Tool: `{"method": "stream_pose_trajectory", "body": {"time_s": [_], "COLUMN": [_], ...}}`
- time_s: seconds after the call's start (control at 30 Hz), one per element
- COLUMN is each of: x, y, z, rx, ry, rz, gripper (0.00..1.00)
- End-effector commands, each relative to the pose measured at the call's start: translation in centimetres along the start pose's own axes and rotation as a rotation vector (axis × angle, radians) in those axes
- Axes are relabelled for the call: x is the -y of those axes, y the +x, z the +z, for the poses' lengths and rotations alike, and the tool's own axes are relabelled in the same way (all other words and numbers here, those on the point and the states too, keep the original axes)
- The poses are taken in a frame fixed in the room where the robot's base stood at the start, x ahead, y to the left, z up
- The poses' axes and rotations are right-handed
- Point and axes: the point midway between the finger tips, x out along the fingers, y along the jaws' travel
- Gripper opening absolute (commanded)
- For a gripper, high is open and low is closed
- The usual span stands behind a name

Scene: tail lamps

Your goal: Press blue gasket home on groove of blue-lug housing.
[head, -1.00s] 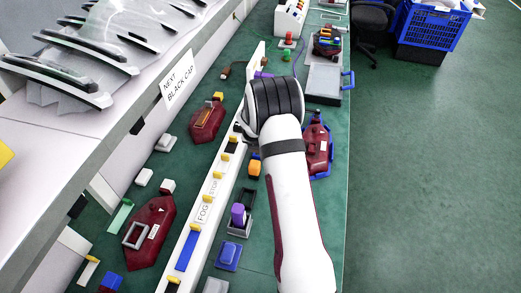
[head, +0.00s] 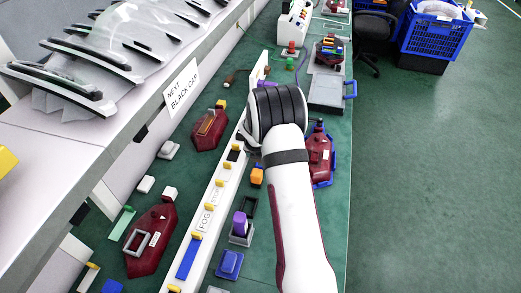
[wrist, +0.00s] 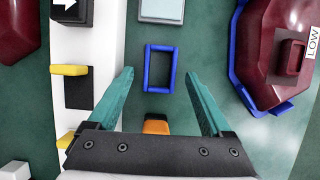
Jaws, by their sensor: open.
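The blue gasket, a thin rectangular ring (wrist: 148,68), lies flat on the green bench in the wrist view. My gripper (wrist: 158,72) is open, its two teal fingers spread with the tips level with the gasket, one on each side. The gasket is not between shut fingers; I cannot tell how high the tips are. My wrist hides the gasket in the head view.
An orange block (wrist: 156,125) lies near the gripper palm. A white rail (head: 203,215) with yellow clips runs along the left. A grey-topped block (wrist: 162,10) stands beyond the gasket. Two other red housings (head: 152,240) (head: 208,128) lie left of the rail.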

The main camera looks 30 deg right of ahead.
Motion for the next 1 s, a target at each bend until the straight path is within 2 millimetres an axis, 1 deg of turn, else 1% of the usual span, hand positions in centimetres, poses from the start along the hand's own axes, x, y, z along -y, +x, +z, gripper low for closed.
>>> {"method": "stream_pose_trajectory", "body": {"time_s": [0.17,0.3,0.4,0.5,0.57,0.77,0.83,0.87,0.97,1.0], "x": [0.0,0.0,0.0,0.0,0.0,0.1,0.1,0.2,1.0,1.6], "y": [-4.5,-8.8,-11.4,-13.2,-13.8,-14.6,-16.1,-17.3,-22.9,-25.2], "z": [0.1,0.1,0.1,0.1,0.1,-0.1,-1.2,-2.2,-7.8,-10.9], "rx": [0.004,0.004,0.004,0.002,0.002,-0.002,-0.018,-0.032,-0.118,-0.161], "ry": [0.000,0.001,-0.001,0.000,0.000,0.016,0.148,0.258,0.833,1.108], "rz": [0.003,0.003,0.002,0.001,0.001,0.000,0.000,-0.002,-0.039,-0.076], "gripper": [0.83,0.83,0.83,0.83,0.83,0.83,0.83,0.83,0.83,0.83]}}
